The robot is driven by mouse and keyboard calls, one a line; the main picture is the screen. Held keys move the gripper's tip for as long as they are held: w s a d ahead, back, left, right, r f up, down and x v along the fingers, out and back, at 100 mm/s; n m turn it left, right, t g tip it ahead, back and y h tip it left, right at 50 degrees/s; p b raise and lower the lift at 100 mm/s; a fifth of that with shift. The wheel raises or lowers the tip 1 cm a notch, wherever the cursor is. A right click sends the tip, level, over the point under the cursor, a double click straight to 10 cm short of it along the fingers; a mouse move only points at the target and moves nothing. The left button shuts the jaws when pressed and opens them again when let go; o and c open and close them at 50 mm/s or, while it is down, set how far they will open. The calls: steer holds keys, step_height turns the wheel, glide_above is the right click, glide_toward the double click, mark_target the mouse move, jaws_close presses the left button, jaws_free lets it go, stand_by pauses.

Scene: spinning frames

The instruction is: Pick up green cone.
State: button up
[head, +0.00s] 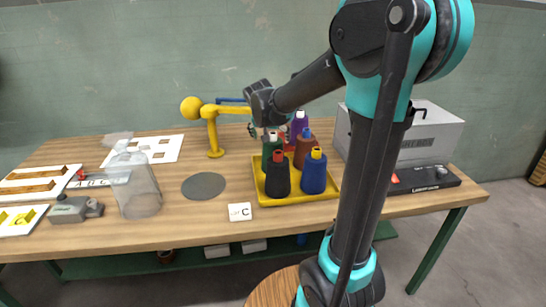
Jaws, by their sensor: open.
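The green cone (268,152) stands upright in a yellow tray (290,200), at its back left. Its lower part is partly hidden by the black cone in front. My gripper (266,129) is open, just above the top of the green cone. At this size I cannot tell whether the fingers are around the cone's tip or touching it.
A yellow stand (212,130) is left of my gripper. A grey box (425,130) is at right.

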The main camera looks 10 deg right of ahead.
steer(key=shift+x, duration=2.35)
steer(key=shift+d+r, duration=0.1)
steer(key=shift+c, duration=0.2)
steer(key=c, duration=1.9)
